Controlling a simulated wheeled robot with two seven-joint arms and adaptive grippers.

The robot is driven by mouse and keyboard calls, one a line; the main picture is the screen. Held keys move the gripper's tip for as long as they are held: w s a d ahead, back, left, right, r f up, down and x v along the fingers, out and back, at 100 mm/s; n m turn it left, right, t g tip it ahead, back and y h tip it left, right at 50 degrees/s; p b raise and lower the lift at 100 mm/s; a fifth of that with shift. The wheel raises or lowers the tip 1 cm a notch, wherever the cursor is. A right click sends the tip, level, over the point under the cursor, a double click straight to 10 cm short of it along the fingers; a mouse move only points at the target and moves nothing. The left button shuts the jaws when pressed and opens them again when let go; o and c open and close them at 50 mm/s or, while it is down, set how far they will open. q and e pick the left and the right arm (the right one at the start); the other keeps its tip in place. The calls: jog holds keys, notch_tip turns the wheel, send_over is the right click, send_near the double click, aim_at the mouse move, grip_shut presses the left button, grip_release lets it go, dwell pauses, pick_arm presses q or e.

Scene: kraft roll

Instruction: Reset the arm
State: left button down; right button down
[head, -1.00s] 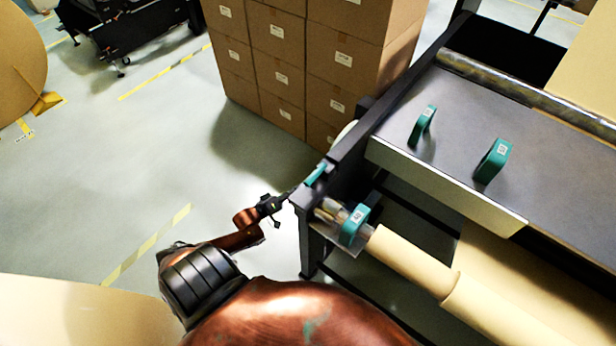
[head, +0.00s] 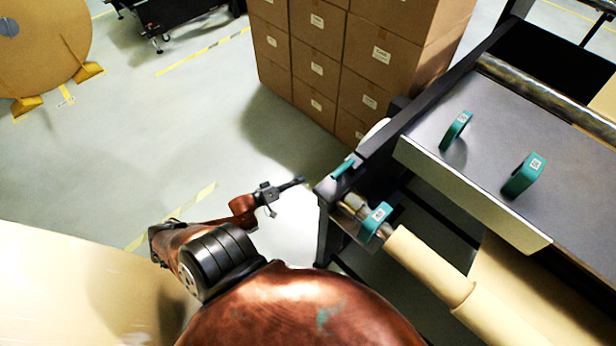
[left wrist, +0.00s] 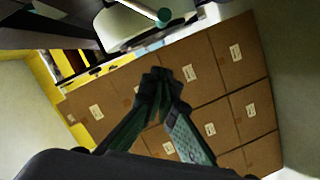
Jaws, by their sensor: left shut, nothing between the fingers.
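My left gripper (head: 296,183) is at the end of my copper-coloured left arm, beside the near left corner of the machine frame (head: 328,205). It is shut and empty, a short way left of the frame. In the left wrist view its two fingers (left wrist: 158,85) come together at the tips, with the stacked boxes behind them. My right gripper is in neither view.
A kraft roll (head: 425,265) lies on a shaft with a teal clamp (head: 375,221). Two more teal pieces (head: 456,129) (head: 523,174) stand on the grey machine top (head: 480,165). Stacked cartons (head: 350,70) stand behind.

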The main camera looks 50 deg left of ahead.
pick_arm(q)
jog(key=shift+s+r, duration=0.1)
jog(key=shift+s, duration=0.6)
jog(key=shift+a, duration=0.1)
jog(key=s+d+f+m+g+y, duration=0.1)
jog(key=s+d+f+m+g, duration=0.15)
jog(key=s+f, duration=0.5)
jog(key=s+d+f+m+g+y, duration=0.1)
jog(key=s+d+f+g, duration=0.2)
jog(key=f, duration=0.8)
jog(key=s+d+f+m+g, duration=0.25)
jog(key=s+f, duration=0.35)
jog(key=f, duration=0.4)
jog(key=s+d+f+m+g, duration=0.2)
jog(key=s+d+f+g, duration=0.2)
jog(key=s, duration=0.7)
jog(key=s+d+f+m+g, duration=0.3)
jog(key=s+d+f, duration=0.5)
jog(key=s+d, duration=0.3)
jog(key=shift+d+f+g+h, duration=0.15)
jog(key=shift+d+g+h, duration=0.2)
jog(key=shift+d, duration=0.5)
jog(key=shift+w, duration=0.1)
